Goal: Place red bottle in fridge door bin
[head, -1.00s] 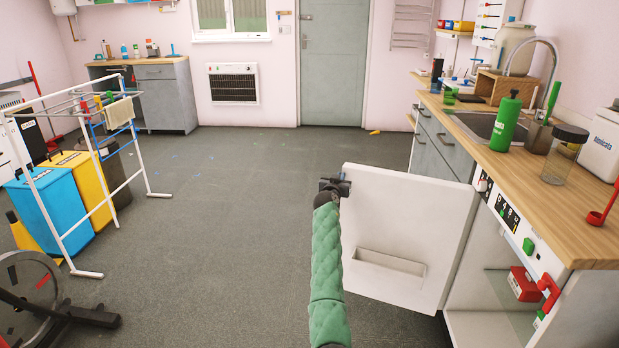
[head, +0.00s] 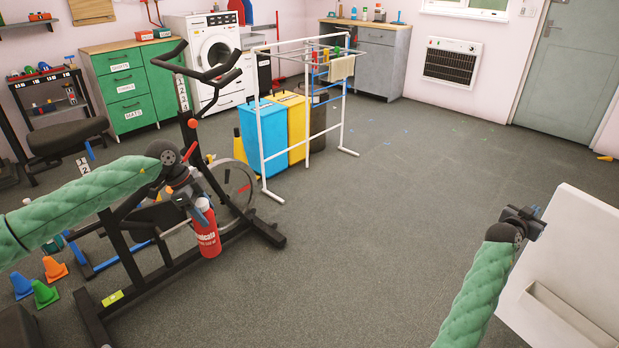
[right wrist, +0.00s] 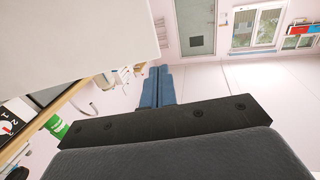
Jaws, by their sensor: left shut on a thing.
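The red bottle (head: 207,232) hangs from my left gripper (head: 200,208), which is shut on its top, in front of the exercise bike in the head view. The bottle is nearly upright with white lettering. The white fridge door (head: 575,250) stands open at the right edge of the head view. Its bin (head: 560,318) is low on the inner face, partly cut off by the frame. My right gripper (head: 527,217) is beside the door's upper left corner. In the right wrist view its blue fingers (right wrist: 160,86) are together, with the door's white panel (right wrist: 80,40) at upper left.
The exercise bike (head: 185,165) stands behind and around my left arm. A drying rack (head: 305,120) and blue and yellow bins are farther back. Small cones (head: 45,293) lie at lower left. The floor (head: 400,200) between bike and fridge door is clear.

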